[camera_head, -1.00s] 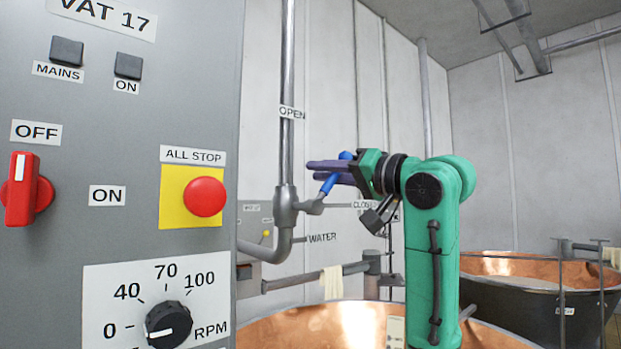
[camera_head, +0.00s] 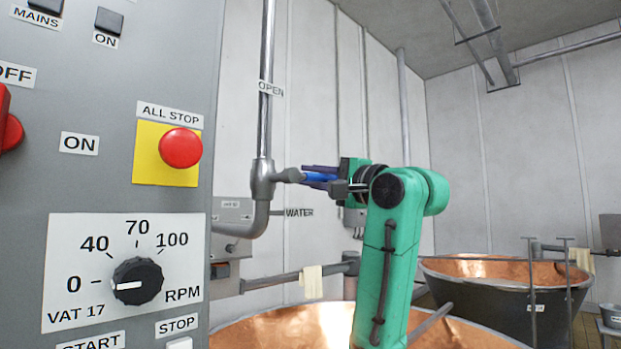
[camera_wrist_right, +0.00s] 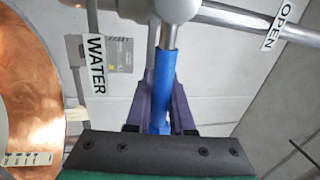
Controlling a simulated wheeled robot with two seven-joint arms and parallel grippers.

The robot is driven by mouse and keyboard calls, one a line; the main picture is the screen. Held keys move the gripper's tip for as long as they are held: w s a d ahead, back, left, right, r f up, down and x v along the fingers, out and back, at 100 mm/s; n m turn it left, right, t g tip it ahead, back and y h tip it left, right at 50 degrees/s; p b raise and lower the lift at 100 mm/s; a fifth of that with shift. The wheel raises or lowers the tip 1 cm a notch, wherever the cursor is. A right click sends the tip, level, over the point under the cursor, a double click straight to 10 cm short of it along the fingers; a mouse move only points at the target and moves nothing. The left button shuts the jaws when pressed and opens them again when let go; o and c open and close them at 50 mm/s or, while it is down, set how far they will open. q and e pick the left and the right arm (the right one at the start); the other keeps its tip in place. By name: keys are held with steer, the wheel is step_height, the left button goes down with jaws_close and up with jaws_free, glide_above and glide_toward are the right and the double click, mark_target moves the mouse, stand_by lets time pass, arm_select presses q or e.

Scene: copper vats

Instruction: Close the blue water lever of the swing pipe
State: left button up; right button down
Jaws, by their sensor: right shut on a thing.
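The blue water lever (camera_head: 318,177) sticks out to the right from the grey valve (camera_head: 264,180) on the swing pipe (camera_head: 268,85) and lies nearly level. My right gripper (camera_head: 318,176), on the green arm, is shut on the lever. In the right wrist view the blue lever (camera_wrist_right: 163,88) runs between the purple fingers of my right gripper (camera_wrist_right: 164,95), up to the grey valve (camera_wrist_right: 175,10). The CLOSED label is not visible in the head view. My left gripper is not in view.
A grey control panel (camera_head: 120,190) with a red stop button (camera_head: 180,148) and a dial fills the left. A copper vat (camera_head: 290,325) stands below the arm, and another copper vat (camera_head: 490,270) stands at the right. A cloth (camera_head: 311,281) hangs on a rail.

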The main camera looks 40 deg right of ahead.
steer(key=shift+f+m, duration=0.35)
steer(key=shift+m, duration=0.05)
steer(key=c, duration=0.8)
jaws_free()
steer(key=shift+d, duration=0.1)
steer(key=shift+r, duration=0.1)
steer(key=s+f+b, duration=0.1)
steer(key=s+b, duration=0.1)
steer(key=s, duration=0.2)
steer(key=s+f+b, duration=0.1)
steer(key=s, duration=0.4)
steer(key=s+f+b, duration=0.1)
steer(key=s+b, duration=0.1)
steer(key=s, duration=0.3)
steer(key=shift+s+a+b, duration=0.2)
steer(key=shift+b, duration=0.1)
